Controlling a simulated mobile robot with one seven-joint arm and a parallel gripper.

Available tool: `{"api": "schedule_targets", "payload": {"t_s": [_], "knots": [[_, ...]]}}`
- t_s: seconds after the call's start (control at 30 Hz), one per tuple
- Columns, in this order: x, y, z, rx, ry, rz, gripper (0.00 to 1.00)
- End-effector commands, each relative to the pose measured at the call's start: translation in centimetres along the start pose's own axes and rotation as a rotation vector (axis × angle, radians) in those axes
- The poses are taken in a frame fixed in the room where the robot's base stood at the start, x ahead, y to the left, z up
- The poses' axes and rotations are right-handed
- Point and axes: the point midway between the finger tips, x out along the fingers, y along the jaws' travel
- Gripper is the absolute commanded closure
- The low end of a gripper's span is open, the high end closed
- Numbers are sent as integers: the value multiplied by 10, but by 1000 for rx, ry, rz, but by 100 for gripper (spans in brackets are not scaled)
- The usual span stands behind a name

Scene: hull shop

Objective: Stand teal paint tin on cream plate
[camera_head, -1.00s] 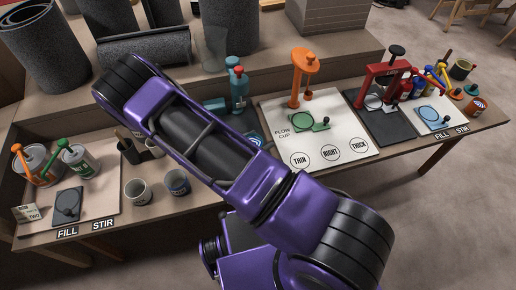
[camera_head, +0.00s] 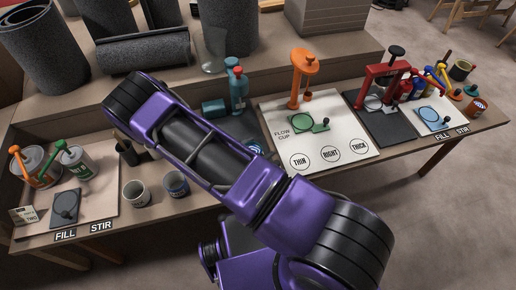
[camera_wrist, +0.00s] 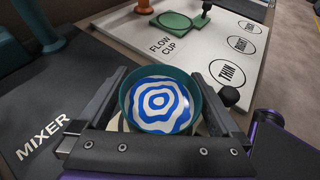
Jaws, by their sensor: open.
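The teal paint tin (camera_wrist: 127,101) is upright in the wrist view, with a blue and white swirl of paint inside. My gripper (camera_wrist: 159,74) is open, with one jaw on each side of the tin; I cannot tell whether they touch it. A cream surface (camera_wrist: 115,124) shows in small patches beneath and beside the tin, perhaps the cream plate. The tin hides most of it, so I cannot tell whether the tin rests on it. In the head view my arm covers most of this spot.
A dark mat marked MIXER (camera_wrist: 40,130) lies left of the tin. The pale flow cup board (camera_head: 345,135), with an orange stand (camera_head: 303,75), is just beyond. A teal mixer (camera_head: 237,88) stands near my arm. Two cups (camera_head: 136,194) stand at the front edge.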

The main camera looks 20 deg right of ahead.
Motion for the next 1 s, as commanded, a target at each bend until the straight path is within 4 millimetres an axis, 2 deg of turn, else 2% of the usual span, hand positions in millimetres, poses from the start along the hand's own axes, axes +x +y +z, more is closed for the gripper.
{"api": "schedule_targets", "payload": {"t_s": [0.17,0.5,0.7,0.83,1.0], "knots": [[-8,1,4,0,1,2,0],[-79,1,3,0,1,4,0],[-110,0,3,0,0,2,0],[-120,0,3,0,1,1,0],[-122,0,3,0,0,0,0]]}}
